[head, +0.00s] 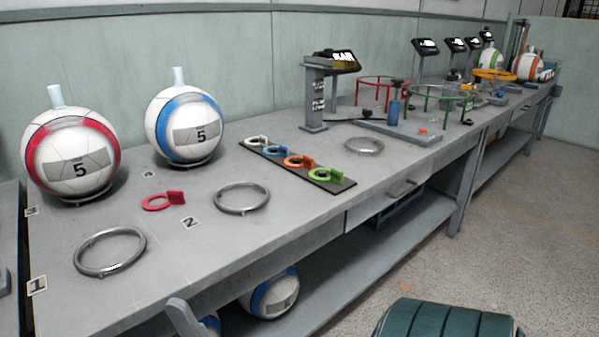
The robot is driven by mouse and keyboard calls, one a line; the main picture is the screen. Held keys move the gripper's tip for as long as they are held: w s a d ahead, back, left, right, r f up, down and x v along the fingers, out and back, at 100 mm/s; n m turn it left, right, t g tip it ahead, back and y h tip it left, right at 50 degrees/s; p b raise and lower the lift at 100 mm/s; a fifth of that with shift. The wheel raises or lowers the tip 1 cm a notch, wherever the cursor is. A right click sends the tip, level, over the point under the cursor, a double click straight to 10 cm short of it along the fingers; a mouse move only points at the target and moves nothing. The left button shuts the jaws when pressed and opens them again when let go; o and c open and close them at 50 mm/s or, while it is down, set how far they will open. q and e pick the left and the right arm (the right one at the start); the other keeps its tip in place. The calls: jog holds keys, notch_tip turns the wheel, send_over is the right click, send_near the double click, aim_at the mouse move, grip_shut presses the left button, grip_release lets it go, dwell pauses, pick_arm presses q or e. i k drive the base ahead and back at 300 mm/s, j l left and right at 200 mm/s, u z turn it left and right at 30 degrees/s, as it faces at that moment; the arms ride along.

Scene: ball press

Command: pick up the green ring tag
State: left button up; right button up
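The green ring tag (322,174) lies at the near right end of a dark strip (343,184) on the grey workbench. Its ring is on the left and its raised tab is on the right. On the same strip, beyond it in a row, are an orange ring tag (295,161), a blue one (275,150) and a white one (256,141). Nothing touches the green tag except the strip below it. Neither of my grippers shows in the head view.
A red ring tag (162,201) and metal rings (242,198) (110,251) lie left of the strip. Another ring (364,146) lies to its right. Two balls (75,155) (186,125) stand at the back. A grey post with a display (315,95) rises behind. The bench's front edge is near.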

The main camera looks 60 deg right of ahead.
aim_at(336, 176)
jog(key=z, duration=2)
jog(key=i+l+u, duration=0.1)
jog(key=l, duration=0.4)
jog(key=i+l+u, duration=0.15)
jog(key=l, duration=0.35)
